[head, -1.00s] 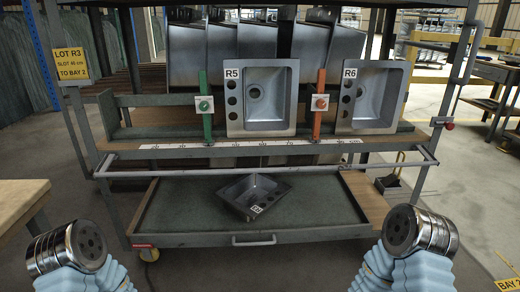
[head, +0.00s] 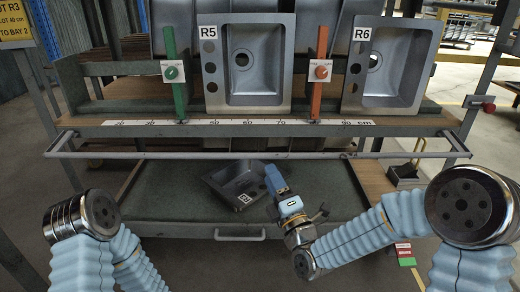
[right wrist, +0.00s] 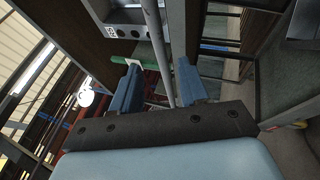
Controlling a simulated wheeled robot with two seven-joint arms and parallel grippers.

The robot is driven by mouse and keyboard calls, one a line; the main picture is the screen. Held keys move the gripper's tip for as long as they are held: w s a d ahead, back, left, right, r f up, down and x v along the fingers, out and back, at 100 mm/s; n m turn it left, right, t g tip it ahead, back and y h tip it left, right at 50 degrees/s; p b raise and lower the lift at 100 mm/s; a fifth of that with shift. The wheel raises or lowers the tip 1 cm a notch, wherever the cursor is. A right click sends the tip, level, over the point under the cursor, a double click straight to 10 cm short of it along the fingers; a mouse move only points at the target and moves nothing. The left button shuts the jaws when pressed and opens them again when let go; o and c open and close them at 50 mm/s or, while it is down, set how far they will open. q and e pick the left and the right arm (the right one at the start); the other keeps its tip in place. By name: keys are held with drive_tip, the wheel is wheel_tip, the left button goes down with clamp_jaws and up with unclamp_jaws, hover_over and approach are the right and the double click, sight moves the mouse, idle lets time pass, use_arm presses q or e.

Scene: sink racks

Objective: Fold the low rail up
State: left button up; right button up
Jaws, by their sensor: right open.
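The low rail (head: 200,155) is a thin grey bar running level across the front of the rack, below the shelf edge with the number scale. It is hinged or bracketed near both end posts. My right gripper (head: 273,180) is below the rail, in front of the lower tray, with blue fingers pointing up towards it. In the right wrist view, a grey bar (right wrist: 157,45) that looks like the rail runs lengthwise between the open fingers (right wrist: 158,88). I cannot tell how deep it sits between them. Only links of my left arm show; its gripper is out of sight.
A loose sink (head: 225,180) lies tilted on the lower tray (head: 170,210), close to my right gripper. Sinks R5 (head: 251,60) and R6 (head: 392,62) stand on the shelf above. A green post (head: 171,75) and an orange post (head: 319,75) flank R5.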

drive_tip(key=p+x, duration=0.1)
drive_tip(key=x, duration=0.8)
drive_tip(key=shift+w+a, duration=0.15)
drive_tip(key=shift+w, duration=0.15)
clamp_jaws()
